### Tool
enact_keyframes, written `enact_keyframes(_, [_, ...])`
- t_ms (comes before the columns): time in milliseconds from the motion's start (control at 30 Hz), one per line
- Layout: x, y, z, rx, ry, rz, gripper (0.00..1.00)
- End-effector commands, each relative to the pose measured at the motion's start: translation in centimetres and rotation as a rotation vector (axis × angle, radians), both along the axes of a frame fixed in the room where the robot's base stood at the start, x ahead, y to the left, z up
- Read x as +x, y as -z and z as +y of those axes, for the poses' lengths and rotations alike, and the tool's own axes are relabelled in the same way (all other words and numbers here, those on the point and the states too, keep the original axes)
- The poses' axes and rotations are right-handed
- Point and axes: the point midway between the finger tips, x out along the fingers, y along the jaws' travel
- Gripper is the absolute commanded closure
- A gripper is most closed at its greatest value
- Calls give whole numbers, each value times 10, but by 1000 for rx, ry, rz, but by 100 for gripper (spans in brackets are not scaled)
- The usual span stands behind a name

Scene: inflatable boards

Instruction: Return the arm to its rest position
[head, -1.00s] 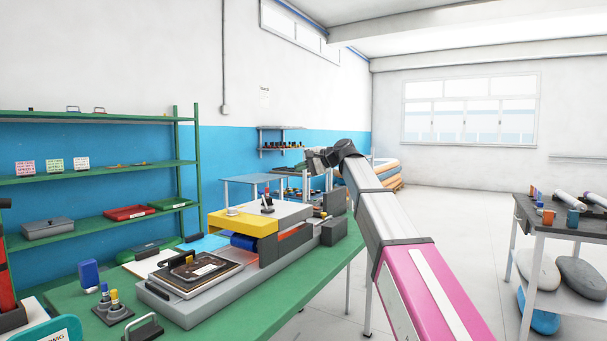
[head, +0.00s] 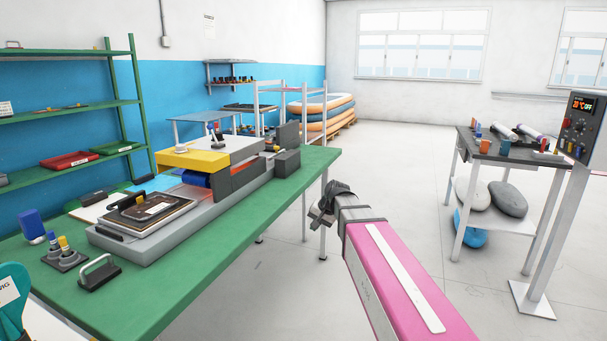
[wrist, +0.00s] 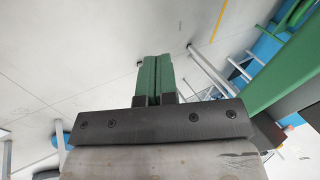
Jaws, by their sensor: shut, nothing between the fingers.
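My pink and grey arm reaches forward from the bottom of the head view, to the right of the green table (head: 215,275). My gripper (head: 318,214) is at the arm's far end, over open floor just past the table's right edge. In the wrist view my gripper (wrist: 154,62) shows two green fingers pressed together with nothing between them. The floor and part of the green table edge (wrist: 290,70) show behind it. The fingertips are small and partly hidden by the wrist in the head view.
A grey machine with a yellow block (head: 190,158) stands on the green table, left of my arm. A dark-topped side table (head: 510,150) and a control post (head: 560,220) stand at the right. The floor (head: 400,180) between them is clear. Inflatable boards (head: 325,112) are stacked behind.

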Motion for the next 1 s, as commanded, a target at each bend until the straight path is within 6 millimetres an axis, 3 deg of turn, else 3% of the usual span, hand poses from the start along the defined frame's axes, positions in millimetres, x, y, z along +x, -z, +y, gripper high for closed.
enact_keyframes(33, [-19, 21, -15, -40, -9, 15, 100])
enact_keyframes(200, [-67, 82, -60, -181, -54, 61, 100])
enact_keyframes(400, [-129, 138, -108, -332, -125, 126, 100])
enact_keyframes(500, [-154, 158, -126, -389, -160, 155, 100])
enact_keyframes(700, [-181, 176, -146, -450, -202, 189, 100])
enact_keyframes(1000, [-184, 179, -148, -459, -209, 194, 100])
